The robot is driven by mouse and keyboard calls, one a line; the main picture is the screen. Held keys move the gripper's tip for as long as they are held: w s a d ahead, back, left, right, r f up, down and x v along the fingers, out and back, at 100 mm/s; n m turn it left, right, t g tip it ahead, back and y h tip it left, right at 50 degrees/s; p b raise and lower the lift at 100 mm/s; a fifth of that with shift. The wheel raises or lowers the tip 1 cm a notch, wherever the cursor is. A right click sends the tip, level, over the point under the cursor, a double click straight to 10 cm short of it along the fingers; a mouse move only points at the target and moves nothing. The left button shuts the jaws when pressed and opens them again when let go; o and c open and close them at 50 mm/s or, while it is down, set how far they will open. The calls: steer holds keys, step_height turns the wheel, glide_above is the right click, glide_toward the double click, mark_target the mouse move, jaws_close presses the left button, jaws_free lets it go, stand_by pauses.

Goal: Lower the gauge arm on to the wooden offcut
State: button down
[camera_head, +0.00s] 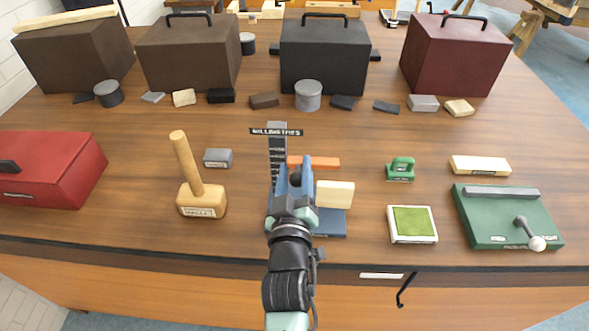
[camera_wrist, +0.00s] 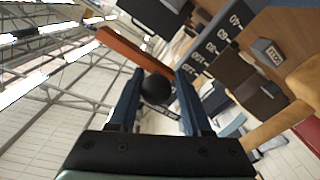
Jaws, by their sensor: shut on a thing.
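The height gauge has a dark upright scale (camera_head: 278,150) marked MILLIMETRES and a blue base (camera_head: 330,226). Its orange gauge arm (camera_head: 322,162) sticks out to the right of the scale. The arm also shows in the wrist view (camera_wrist: 130,50), running past the black ball knob (camera_wrist: 155,89). The pale wooden offcut (camera_head: 335,194) is by the base, and the orange arm appears above it with a visible gap. My gripper (camera_head: 294,178) is shut on the knob, with a blue finger on each side. It hides part of the scale and base.
A wooden mallet (camera_head: 198,190) and a small grey block (camera_head: 217,158) stand to the left. A green stamp-like tool (camera_head: 400,169), a green pad (camera_head: 412,223) and a green board with a lever (camera_head: 508,216) are to the right. Large boxes line the back.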

steer(key=f+b, duration=0.1)
steer(key=f, duration=0.1)
steer(key=f+b, duration=0.2)
steer(key=d+f+b, duration=0.1)
steer(key=f, duration=0.1)
steer(key=shift+f+b, duration=0.1)
steer(key=shift+b, duration=0.2)
steer(key=c, duration=0.5)
jaws_free()
steer(key=shift+a, duration=0.15)
steer(key=shift+s+p, duration=0.3)
steer(key=shift+s, duration=0.2)
steer(key=s, duration=1.2)
